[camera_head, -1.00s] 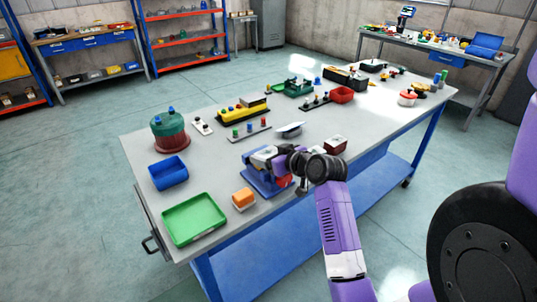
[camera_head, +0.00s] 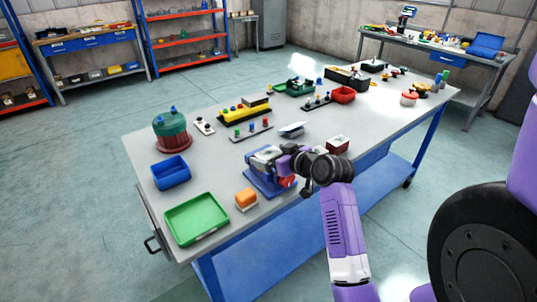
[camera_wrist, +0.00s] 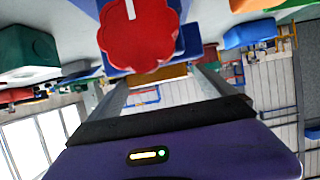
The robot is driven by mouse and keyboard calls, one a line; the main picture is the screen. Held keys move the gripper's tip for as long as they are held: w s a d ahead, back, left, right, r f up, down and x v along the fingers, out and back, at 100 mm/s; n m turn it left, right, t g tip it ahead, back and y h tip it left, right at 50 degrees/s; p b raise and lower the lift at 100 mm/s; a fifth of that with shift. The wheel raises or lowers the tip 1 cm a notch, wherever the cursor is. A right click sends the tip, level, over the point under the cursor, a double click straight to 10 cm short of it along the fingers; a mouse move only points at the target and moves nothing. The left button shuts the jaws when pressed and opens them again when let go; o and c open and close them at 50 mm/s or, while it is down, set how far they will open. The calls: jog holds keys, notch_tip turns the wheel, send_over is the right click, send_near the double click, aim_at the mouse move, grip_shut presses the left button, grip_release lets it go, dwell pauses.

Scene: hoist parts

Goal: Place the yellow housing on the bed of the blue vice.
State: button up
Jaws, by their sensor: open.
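The yellow housing (camera_head: 246,197), a small orange-yellow block on a pale base, sits on the table left of the blue vice. The blue vice (camera_head: 268,187) stands near the table's front edge; my wrist partly covers it. A red scalloped knob (camera_wrist: 139,35), apparently on the vice, fills the upper middle of the wrist view. My gripper (camera_wrist: 160,76) is open, its fingers apart below the knob. An orange-yellow strip (camera_wrist: 157,80) shows beyond the fingers; I cannot tell surely whether it is the housing. In the head view my wrist hides the fingertips.
A green tray (camera_head: 168,222) and a blue bin (camera_head: 160,178) are at the table's left end. A green-and-red round part (camera_head: 171,133) stands behind them. A small red box (camera_head: 338,144) lies right of the vice. More parts fill the back.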

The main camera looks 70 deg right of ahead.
jog(key=v, duration=1)
jog(key=shift+s+r, duration=0.15)
jog(key=s+d+r+m+h, duration=0.1)
jog(key=d+r+m+h, duration=0.1)
jog(key=d+r+h, duration=0.15)
jog(key=a+f+n+t+y, duration=0.1)
jog(key=a+f+t, duration=0.1)
jog(key=a, duration=1)
jog(key=a+f+t, duration=0.2)
jog(key=a, duration=1.1)
jog(key=s+a+f+n+y, duration=0.2)
jog(key=s+a+y, duration=0.3)
jog(key=a, duration=0.3)
jog(key=s+a+f+n+y, duration=0.3)
jog(key=s+a+n+y, duration=0.1)
jog(key=a, duration=0.5)
jog(key=shift+s+a+f+n+g+y, duration=0.25)
jog(key=shift+s+n+g+y, duration=0.1)
jog(key=shift+s+n, duration=0.45)
